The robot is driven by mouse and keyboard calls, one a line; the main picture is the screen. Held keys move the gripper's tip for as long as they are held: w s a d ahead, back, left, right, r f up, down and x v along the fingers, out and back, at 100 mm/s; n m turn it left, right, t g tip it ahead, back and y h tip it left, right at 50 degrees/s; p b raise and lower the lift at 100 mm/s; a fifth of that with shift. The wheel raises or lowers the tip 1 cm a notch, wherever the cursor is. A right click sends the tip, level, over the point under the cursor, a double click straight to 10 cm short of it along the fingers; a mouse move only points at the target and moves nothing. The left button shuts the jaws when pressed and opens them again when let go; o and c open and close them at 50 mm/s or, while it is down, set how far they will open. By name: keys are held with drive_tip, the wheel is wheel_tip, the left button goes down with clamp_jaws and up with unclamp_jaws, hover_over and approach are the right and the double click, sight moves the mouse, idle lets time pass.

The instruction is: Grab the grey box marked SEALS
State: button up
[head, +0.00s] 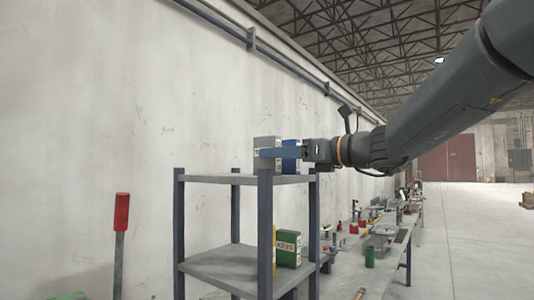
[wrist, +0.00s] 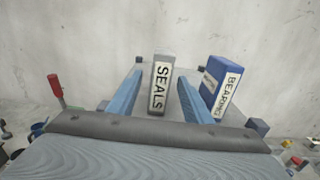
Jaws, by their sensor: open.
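My gripper (wrist: 158,88) is open, with one blue finger on each side of the box. A gap shows between the box and each finger, wider on the left.
A blue box marked BEARING (wrist: 222,85) stands close to the right finger. The shelf unit (head: 218,179) has corner posts rising above its top. A green box (head: 288,249) sits on the lower shelf. A wall (head: 120,110) stands behind; a cluttered workbench (head: 385,233) lies beyond.

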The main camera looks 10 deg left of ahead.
drive_tip(key=p+x, duration=0.1)
drive_tip(key=x, duration=0.3)
drive_tip(key=shift+s+r+p, duration=0.1)
drive_tip(key=shift+r+p, duration=0.15)
drive_tip(key=shift+p, duration=0.1)
drive_tip(key=shift+d, duration=0.1)
clamp_jaws()
drive_tip(key=shift+r, duration=0.15)
